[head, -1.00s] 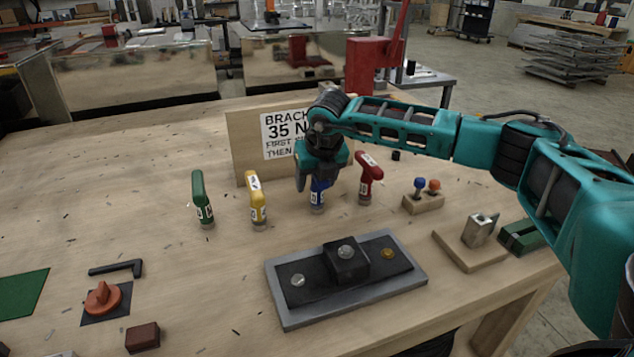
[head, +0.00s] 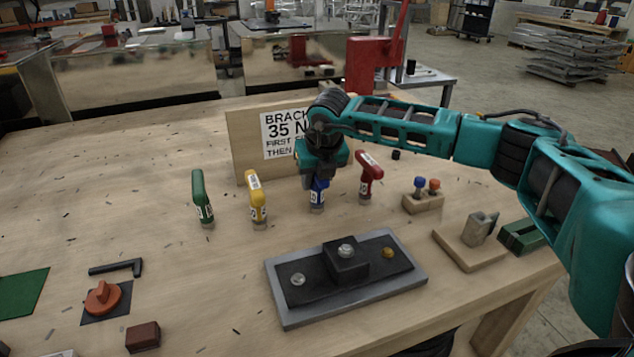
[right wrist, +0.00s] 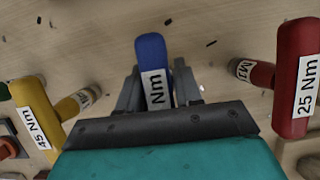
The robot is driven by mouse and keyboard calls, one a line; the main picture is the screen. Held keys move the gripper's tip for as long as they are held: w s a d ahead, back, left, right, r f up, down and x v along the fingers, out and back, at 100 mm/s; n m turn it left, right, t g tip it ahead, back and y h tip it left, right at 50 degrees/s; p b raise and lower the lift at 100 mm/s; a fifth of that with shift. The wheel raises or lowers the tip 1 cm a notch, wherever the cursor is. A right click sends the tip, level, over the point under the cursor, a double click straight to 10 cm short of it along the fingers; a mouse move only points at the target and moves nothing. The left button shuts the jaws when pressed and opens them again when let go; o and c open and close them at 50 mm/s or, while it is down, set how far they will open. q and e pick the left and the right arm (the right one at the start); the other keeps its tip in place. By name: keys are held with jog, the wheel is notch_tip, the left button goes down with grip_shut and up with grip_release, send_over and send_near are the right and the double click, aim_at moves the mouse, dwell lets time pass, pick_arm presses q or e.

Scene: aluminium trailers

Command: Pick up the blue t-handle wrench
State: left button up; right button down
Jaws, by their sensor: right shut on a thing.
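The blue t-handle wrench (head: 318,196) stands upright on the wooden table, in the row between the yellow and the red wrench. My right gripper (head: 318,180) is over it from above and shut on its handle. In the right wrist view the blue handle (right wrist: 152,62) with its "Nm" label lies between the two fingers (right wrist: 160,92). The top of the handle is hidden by the gripper in the head view. My left gripper is not in view.
A yellow wrench (head: 256,200) and a green wrench (head: 202,199) stand to the left; a red wrench (head: 368,178) stands close on the right. A sign board (head: 245,140) rises behind. A grey plate with a black bracket (head: 300,310) lies in front.

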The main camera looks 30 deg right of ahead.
jog(key=shift+r, duration=0.1)
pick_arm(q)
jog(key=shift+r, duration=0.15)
pick_arm(e)
notch_tip(320, 180, up, 20)
dwell(0.5)
dwell(0.6)
